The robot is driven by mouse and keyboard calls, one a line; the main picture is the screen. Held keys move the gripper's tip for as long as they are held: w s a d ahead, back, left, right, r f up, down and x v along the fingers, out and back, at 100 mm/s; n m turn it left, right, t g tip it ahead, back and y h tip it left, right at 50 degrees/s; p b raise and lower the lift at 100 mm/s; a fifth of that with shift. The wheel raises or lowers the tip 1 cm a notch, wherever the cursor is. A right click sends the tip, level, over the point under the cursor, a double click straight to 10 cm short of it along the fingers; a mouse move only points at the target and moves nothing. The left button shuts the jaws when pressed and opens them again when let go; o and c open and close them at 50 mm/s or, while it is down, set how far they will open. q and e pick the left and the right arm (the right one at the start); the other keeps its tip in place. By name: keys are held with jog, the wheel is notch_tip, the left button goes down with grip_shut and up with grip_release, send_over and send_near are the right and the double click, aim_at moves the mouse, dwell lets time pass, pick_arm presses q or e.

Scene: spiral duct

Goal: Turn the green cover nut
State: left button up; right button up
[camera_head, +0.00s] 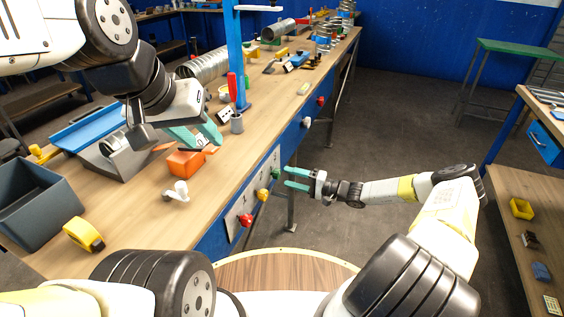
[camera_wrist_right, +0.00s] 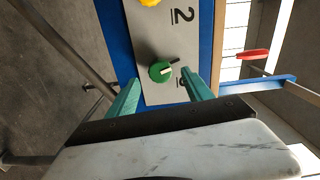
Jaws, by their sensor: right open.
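The green cover nut (camera_wrist_right: 160,72) is a round green knob with a pale mark, on a light grey panel (camera_wrist_right: 150,40) marked with a 2. In the head view the nut (camera_head: 276,173) is on the bench's front face, right of the yellow knob. My right gripper (camera_head: 286,178) is open and empty, its teal fingertips pointing at the nut. In the wrist view its fingers flank the nut from either side, with gaps visible; contact is not seen. My left gripper (camera_head: 208,139) has its teal fingers apart above the bench, beside an orange block (camera_head: 188,161).
A yellow knob (camera_head: 262,195) and a red knob (camera_head: 246,220) share the panel. White and red knobs sit farther along the bench front. The wooden bench (camera_head: 150,225) holds a grey bin (camera_head: 38,210), a tape measure (camera_head: 84,235) and a blue post (camera_head: 236,60).

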jog(key=v, duration=0.3)
dwell(0.4)
jog(key=s+r+n+g+h, duration=0.4)
jog(key=s+r, duration=0.3)
jog(key=r, duration=0.5)
jog(key=s+r+n+g+h, duration=0.25)
jog(key=s+r+h, duration=0.4)
jog(key=r, duration=0.45)
jog(key=s+d+r+m+t+h, duration=0.1)
jog(key=s+d+r+t+h, duration=0.1)
jog(key=s+r, duration=0.6)
jog(key=s+d+r+m+t+h, duration=0.1)
jog(key=s+d+r+t+h, duration=0.1)
jog(key=s+d+r, duration=0.3)
jog(key=s+r+t, duration=0.1)
jog(key=s+r, duration=0.2)
jog(key=s, duration=0.3)
jog(key=shift+d+r+t, duration=0.15)
jog(key=shift+r+t, duration=0.2)
jog(key=shift+r, duration=0.05)
jog(key=shift+m, duration=0.25)
